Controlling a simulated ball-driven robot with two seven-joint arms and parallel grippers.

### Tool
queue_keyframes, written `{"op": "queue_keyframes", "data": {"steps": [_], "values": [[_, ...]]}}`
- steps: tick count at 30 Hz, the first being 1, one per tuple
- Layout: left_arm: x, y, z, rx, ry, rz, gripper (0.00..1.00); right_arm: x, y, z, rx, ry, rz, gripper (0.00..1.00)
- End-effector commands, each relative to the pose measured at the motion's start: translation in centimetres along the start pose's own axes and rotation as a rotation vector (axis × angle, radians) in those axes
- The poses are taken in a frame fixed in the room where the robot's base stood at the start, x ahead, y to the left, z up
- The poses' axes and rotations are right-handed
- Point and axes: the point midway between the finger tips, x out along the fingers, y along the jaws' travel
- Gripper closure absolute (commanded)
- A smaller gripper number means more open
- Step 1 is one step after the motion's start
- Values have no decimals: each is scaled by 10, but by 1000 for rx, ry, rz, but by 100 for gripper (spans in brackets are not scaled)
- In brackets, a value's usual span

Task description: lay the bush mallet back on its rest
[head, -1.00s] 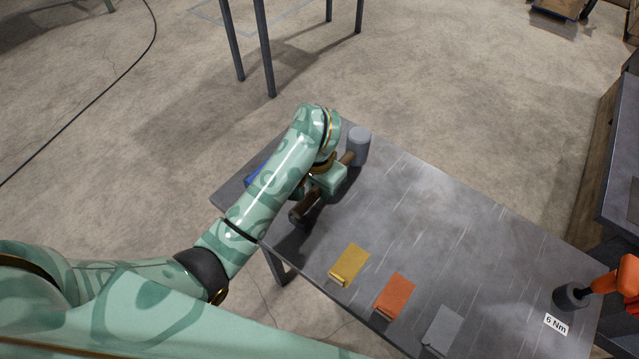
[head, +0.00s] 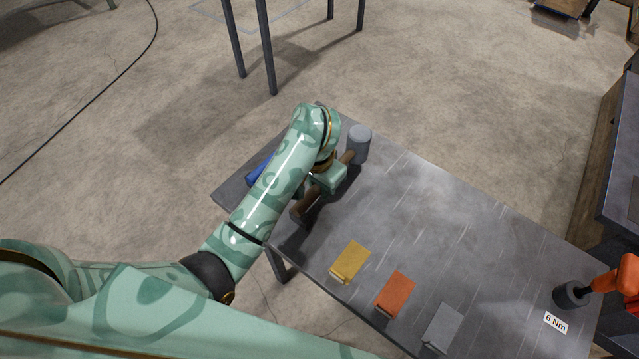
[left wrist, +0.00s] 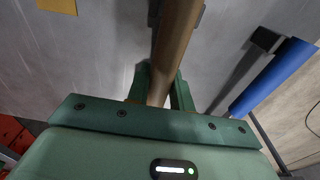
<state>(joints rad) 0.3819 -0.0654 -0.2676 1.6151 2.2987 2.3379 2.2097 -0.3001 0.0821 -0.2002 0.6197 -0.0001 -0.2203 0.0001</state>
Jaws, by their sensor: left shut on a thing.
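The bush mallet has a grey cylindrical head (head: 359,146) and a brown handle (head: 304,208). My right gripper is out of view.
A blue cylinder (left wrist: 272,77) lies beside the mallet near the table's left edge. Yellow (head: 350,261), orange (head: 395,294) and grey (head: 442,328) pads line the near edge. An orange tool (head: 606,283) and a "6 Nm" label are at right. The table's middle is clear.

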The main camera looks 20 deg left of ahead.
Motion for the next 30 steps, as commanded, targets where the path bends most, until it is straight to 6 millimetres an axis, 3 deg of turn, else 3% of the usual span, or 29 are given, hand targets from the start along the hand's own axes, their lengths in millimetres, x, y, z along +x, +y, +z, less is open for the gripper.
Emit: {"op": "queue_keyframes", "data": {"steps": [28,29,30], "values": [[18,0,1,0,2,1,100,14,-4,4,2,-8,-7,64],[17,0,1,1,2,1,72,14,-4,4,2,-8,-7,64],[17,0,1,1,2,1,61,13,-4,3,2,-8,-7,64]]}}
